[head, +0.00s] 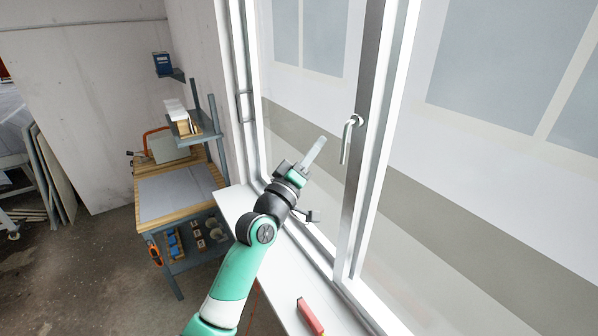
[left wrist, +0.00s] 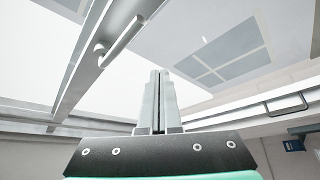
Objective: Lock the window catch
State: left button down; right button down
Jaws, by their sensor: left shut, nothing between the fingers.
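The window catch (head: 346,146) is a pale lever on the grey upright window bar, its free end hanging downward. In the left wrist view the catch (left wrist: 121,42) is at the upper left, on a bar that runs diagonally. My left gripper (head: 319,141) is shut and empty, its fingers pointing up and to the right. In the head view its tips are just left of the catch, and a gap shows between them. The fingertips (left wrist: 159,74) are pressed together in the left wrist view, with the catch above and left of them. My right gripper is not in view.
A red block (head: 310,316) lies on the white window sill (head: 273,287) below. A loop handle (head: 243,107) is on the left side of the window frame. A workbench (head: 178,192) with shelves stands at left. The space between gripper and catch looks clear.

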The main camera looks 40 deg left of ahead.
pick_arm(q)
jog(key=s+d+p, duration=0.1)
jog(key=s+d, duration=0.1)
jog(key=s, duration=0.7)
jog(key=shift+s, duration=0.25)
jog(key=shift+d, duration=0.1)
